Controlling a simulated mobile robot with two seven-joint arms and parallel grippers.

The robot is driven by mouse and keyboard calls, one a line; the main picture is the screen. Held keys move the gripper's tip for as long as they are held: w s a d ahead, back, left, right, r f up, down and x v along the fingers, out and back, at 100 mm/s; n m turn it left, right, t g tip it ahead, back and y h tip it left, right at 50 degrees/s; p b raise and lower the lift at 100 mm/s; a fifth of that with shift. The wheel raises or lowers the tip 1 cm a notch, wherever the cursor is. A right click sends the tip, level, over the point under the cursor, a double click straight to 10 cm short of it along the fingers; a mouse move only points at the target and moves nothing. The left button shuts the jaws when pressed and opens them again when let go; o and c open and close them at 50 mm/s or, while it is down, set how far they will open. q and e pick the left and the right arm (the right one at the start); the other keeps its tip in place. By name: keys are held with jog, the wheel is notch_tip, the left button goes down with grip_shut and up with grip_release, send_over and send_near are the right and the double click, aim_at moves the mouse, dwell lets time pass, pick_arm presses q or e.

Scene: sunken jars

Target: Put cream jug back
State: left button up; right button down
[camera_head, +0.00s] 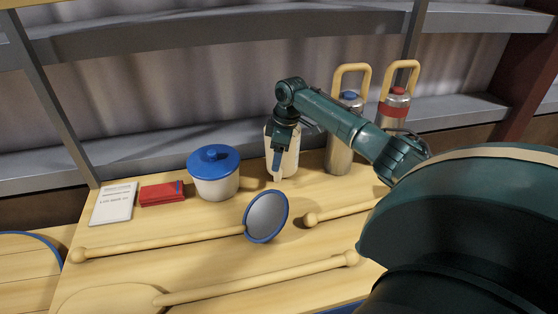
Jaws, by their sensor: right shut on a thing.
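A cream-coloured jug (292,158) stands upright near the back of the wooden table, just right of a white pot with a blue lid. My right gripper (277,172) reaches down in front of the jug, shut on it. The gripper and wrist hide part of the jug's front and top. I cannot tell whether the jug's base touches the table. My left gripper is not in view.
The blue-lidded pot (214,185) is close on the left. Two metal flasks, one with a blue cap (340,155) and one red-banded (394,112), stand right.

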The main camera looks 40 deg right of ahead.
notch_tip(320, 180, down, 2)
jog(key=shift+f, duration=0.1)
jog(key=shift+c, duration=1.6)
grip_release()
